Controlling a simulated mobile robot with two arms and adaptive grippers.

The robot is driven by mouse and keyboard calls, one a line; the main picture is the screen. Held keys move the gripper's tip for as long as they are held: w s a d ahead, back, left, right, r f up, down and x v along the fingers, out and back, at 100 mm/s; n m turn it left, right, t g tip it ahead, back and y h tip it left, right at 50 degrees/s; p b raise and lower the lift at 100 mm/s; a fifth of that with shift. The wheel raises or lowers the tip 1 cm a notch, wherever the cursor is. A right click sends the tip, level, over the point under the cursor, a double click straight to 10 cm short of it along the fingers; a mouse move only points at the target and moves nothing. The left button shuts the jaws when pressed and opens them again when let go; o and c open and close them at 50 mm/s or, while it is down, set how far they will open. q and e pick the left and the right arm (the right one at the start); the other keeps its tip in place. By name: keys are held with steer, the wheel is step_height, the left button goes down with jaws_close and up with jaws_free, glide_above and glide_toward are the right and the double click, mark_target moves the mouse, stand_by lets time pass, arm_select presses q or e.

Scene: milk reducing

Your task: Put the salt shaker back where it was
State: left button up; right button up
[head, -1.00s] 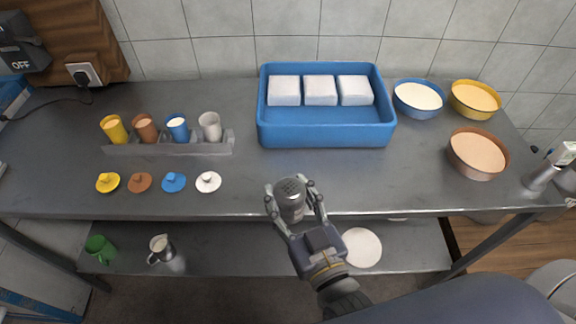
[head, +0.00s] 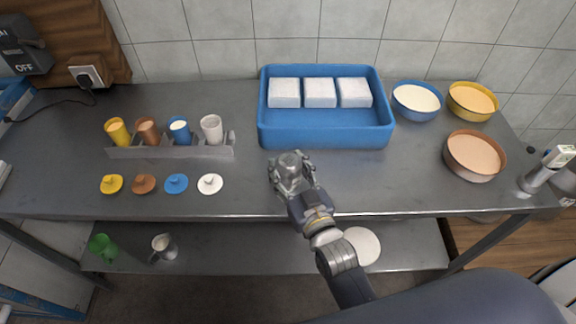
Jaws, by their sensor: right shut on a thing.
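The salt shaker (head: 291,162) is a small grey metal shaker with a domed top. My right gripper (head: 290,180) is shut on it, over the table just in front of the blue tray. The shaker looks roughly upright; whether its base touches the table is hidden by the gripper. My left gripper is not in view.
A blue tray (head: 325,136) with white blocks stands behind the shaker. A grey rack (head: 170,151) of several cups and several coloured lids stand left. Blue (head: 416,112), yellow (head: 471,112) and brown (head: 473,178) bowls stand right. The table (head: 400,180) is clear right of the gripper.

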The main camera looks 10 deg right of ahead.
steer(key=o, duration=1.4)
steer(key=shift+f, duration=0.1)
steer(key=shift+c, duration=0.2)
steer(key=shift+r, duration=0.25)
steer(key=s+d+b, duration=0.1)
steer(key=s+b, duration=0.1)
steer(key=s, duration=1)
steer(key=shift+d, duration=0.35)
steer(key=shift+s+f, duration=0.1)
steer(key=shift+f, duration=0.05)
